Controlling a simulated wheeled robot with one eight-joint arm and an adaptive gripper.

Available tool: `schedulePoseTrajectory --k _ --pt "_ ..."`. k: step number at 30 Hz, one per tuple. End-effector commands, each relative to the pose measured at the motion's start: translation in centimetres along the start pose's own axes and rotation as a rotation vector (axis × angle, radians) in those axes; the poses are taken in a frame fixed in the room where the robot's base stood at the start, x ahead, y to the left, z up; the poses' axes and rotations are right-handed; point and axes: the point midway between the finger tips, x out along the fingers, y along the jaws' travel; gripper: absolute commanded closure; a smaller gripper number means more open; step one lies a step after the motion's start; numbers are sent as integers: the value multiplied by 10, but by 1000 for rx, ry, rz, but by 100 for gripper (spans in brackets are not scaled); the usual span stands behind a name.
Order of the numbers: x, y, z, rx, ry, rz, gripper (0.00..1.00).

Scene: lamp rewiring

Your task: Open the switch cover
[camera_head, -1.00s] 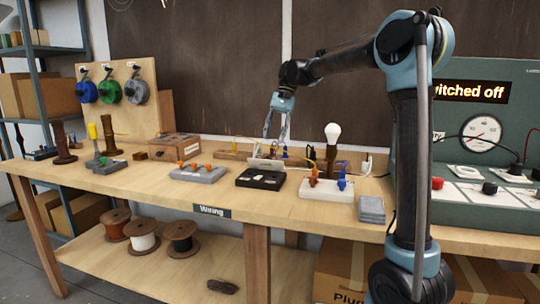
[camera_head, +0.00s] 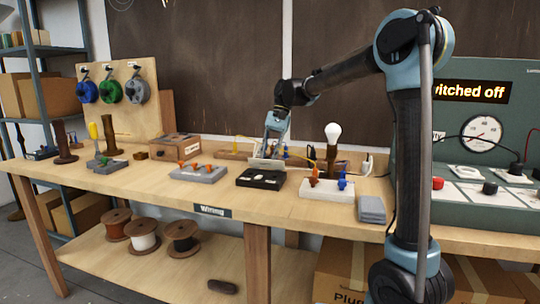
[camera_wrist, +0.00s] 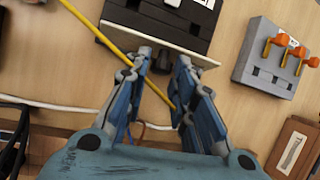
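The switch (camera_head: 260,180) is a black box on the bench, also at the top of the wrist view (camera_wrist: 165,15). Its pale cover plate (camera_head: 266,163) stands up along the back edge, and the black top face in front is exposed. In the wrist view the plate shows edge-on as a cream strip (camera_wrist: 175,50). My gripper (camera_head: 270,150) is just behind the plate. In the wrist view its fingers (camera_wrist: 163,68) are apart, tips close to the plate. A small dark piece shows between them; whether they touch anything is unclear.
A yellow wire (camera_wrist: 115,45) runs past the fingers. A grey block with orange connectors (camera_head: 198,173) stands left of the switch. A white lamp-holder base (camera_head: 327,189) and a bulb (camera_head: 333,134) are to its right. The bench front (camera_head: 150,192) is clear.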

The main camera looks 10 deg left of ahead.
Motion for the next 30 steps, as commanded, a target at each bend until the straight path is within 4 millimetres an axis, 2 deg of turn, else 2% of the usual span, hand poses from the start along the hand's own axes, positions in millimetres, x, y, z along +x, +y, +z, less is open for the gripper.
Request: schedulePoseTrajectory --k 2,10,21,30 --pt "0 0 0 0 0 0 100" --pt "0 1 -2 5 -18 -2 100" --pt "2 3 -14 37 -208 -33 100" --pt "1 4 -16 44 -255 -40 100"
